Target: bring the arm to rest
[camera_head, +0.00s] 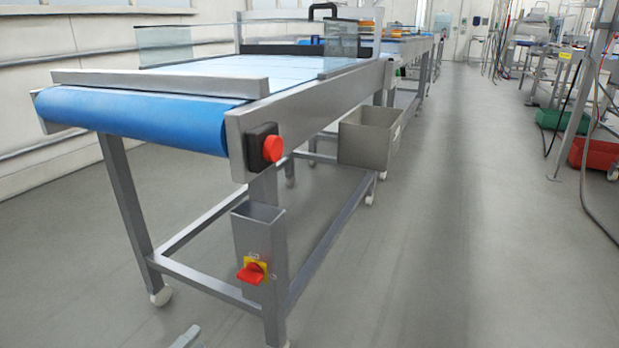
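A small grey part of my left gripper (187,338) shows at the bottom edge, left of the middle. It is low in front of the conveyor's near legs, and most of it is cut off by the frame. I cannot tell whether its fingers are open or shut, and I see nothing held in it. My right gripper is not in view.
A conveyor table with a blue belt (140,118) stands ahead on wheeled metal legs. It carries a red stop button (272,148) and a red rotary switch (251,273). A grey bin (366,143) hangs at its side. The floor (470,230) to the right is clear.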

